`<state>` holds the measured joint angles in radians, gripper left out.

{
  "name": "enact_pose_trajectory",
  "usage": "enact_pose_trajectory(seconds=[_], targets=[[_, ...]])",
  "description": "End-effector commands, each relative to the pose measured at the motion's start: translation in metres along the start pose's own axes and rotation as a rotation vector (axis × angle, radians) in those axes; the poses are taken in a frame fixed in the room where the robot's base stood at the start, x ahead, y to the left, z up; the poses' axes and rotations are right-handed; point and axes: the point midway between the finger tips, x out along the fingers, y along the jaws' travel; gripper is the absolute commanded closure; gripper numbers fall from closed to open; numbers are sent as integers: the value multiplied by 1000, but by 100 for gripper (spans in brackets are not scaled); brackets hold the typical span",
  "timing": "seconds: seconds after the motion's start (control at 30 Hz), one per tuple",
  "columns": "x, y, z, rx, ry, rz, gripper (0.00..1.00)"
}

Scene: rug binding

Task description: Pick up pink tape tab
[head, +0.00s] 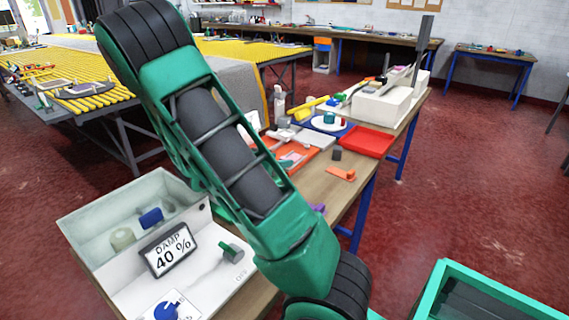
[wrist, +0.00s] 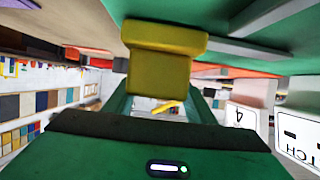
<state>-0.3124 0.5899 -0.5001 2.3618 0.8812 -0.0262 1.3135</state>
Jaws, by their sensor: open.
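A small pale pink piece (head: 291,157) lies on the orange tray (head: 303,166) on the wooden bench in the head view. It may be the pink tape tab, but it is too small to be sure. My gripper (wrist: 160,101) shows in the wrist view as a green housing with a dark band and two green jaws set apart. A yellow block (wrist: 160,70) stands in front of the jaws and partly hides them; I cannot tell what it is. In the head view my arm crosses the bench and my gripper is out of sight. No pink tab is clear in the wrist view.
A red tray (head: 366,142), an orange piece (head: 341,174) and a white bin (head: 382,106) share the bench. A teal-rimmed container (head: 500,287) is at lower right. Red floor is clear beyond.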

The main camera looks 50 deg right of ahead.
Motion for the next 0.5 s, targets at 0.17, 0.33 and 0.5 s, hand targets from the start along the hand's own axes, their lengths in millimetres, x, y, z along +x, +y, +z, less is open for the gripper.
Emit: enact_pose_trajectory(seconds=[0.17,0.33,0.5], targets=[[25,0,-1,0,0,2,50],[30,-1,-1,1,0,1,50],[30,0,-1,1,0,2,69]])
